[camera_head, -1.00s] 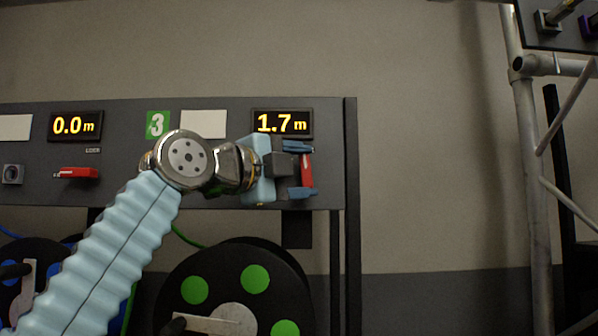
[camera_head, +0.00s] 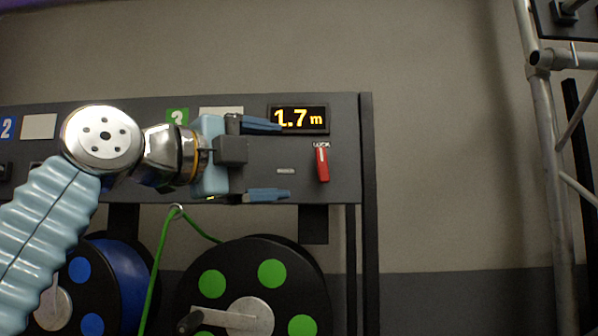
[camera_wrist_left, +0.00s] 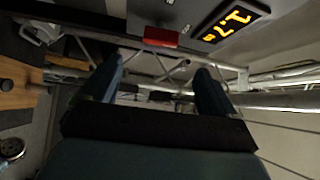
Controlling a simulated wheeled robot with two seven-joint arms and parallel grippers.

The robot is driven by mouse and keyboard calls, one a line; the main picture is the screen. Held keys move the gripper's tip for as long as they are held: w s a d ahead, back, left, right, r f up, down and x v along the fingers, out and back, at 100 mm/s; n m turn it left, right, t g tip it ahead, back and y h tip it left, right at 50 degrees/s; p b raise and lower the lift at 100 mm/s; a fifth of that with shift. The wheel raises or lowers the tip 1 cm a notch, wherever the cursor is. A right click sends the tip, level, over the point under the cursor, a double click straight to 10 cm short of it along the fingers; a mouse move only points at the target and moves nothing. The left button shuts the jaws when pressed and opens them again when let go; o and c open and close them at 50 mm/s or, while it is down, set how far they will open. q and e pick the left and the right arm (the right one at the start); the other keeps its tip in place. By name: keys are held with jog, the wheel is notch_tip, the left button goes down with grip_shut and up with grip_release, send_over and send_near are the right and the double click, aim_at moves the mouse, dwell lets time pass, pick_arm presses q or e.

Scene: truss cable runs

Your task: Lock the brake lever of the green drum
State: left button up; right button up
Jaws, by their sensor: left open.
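The red brake lever (camera_head: 322,164) of the green drum is on the dark panel, under the 1.7 m display. The green drum (camera_head: 252,290), black with green dots, hangs below. My left gripper (camera_head: 277,160) is open and empty, left of the lever with a gap between its fingertips and the lever. The lever also shows in the left wrist view (camera_wrist_left: 160,37), beyond the open fingers (camera_wrist_left: 158,78). My right gripper is not in view.
The 1.7 m display (camera_head: 299,119) is close by the upper finger. A green cable (camera_head: 158,262) runs down from a ring below the panel. The blue drum (camera_head: 127,283) is to the left. Scaffold tubes (camera_head: 545,150) stand at the right, with bare wall between.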

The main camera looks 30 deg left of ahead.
aim_at(324, 173)
pick_arm(q)
jog(key=shift+v, duration=1.85)
jog(key=shift+w+d+r, duration=0.1)
jog(key=shift+w+d, duration=0.05)
jog(key=shift+d, duration=0.1)
jog(key=c, duration=0.3)
jog(key=w+d+r+t+h, duration=0.1)
jog(key=d, duration=0.1)
jog(key=w+d+r+h, duration=0.1)
jog(key=d, duration=0.2)
jog(key=w+d+r+t+h+b, duration=0.1)
jog(key=w+d+h, duration=0.1)
jog(key=shift+d+t, duration=0.25)
jog(key=shift+t, duration=0.05)
jog(key=c, duration=0.5)
jog(key=w+d+n+t, duration=0.2)
jog(key=d+n+t, duration=0.2)
jog(key=n, duration=0.1)
jog(key=shift+c, duration=0.2)
notch_tip(324, 173, down, 13)
jog(key=a+n+g+y+b, duration=0.2)
jog(key=n+g+y, duration=0.2)
jog(key=n+y, duration=2.05)
jog(key=p+x, duration=0.5)
jog(key=x, duration=0.9)
jog(key=shift+w, duration=0.1)
